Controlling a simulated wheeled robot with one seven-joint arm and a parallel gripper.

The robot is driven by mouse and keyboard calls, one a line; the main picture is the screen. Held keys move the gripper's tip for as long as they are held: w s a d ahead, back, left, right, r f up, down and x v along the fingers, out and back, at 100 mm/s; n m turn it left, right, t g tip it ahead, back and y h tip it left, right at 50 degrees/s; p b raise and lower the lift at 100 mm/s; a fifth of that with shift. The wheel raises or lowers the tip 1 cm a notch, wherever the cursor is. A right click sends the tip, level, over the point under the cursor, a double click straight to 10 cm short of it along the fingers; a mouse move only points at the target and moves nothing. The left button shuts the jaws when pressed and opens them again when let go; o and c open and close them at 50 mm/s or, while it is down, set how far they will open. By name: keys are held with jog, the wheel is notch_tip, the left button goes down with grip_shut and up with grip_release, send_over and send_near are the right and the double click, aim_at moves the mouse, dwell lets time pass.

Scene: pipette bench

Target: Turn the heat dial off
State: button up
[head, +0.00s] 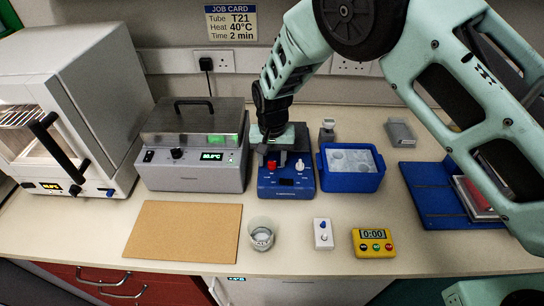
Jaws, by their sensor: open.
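A blue bench device (286,188) stands at the middle of the bench, with a red knob (271,166) at its upper left and a pale knob (299,165) at its upper right. Their labels are too small to read, so I cannot tell for certain which is the heat dial. My gripper (281,152) is open and points down over the back of this device, close to the knobs. Contact cannot be told. The gripper hides the device's back part. A grey water bath (205,178) to its left has a black dial (178,153) and a lit green display.
A blue ice box (352,183) stands close on the right of the device. In front are a beaker (261,235), a small white switch box (323,234) and a yellow timer (373,243) reading 0:00. A cork mat (184,233) lies front left. A job card (231,23) hangs behind.

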jog(key=shift+c, duration=0.2)
grip_shut()
jog(key=shift+n+b, duration=0.35)
jog(key=shift+n, duration=0.05)
jog(key=n+b, duration=0.2)
jog(key=shift+f+n, duration=0.1)
jog(key=shift+n, duration=0.3)
jog(key=n+b, duration=0.2)
jog(key=n, duration=0.3)
jog(key=shift+n+b, duration=0.3)
jog(key=shift+b, duration=0.1)
jog(key=n+b, duration=0.1)
jog(key=n, duration=0.7)
jog(key=shift+n, duration=0.3)
jog(key=shift+w, duration=0.1)
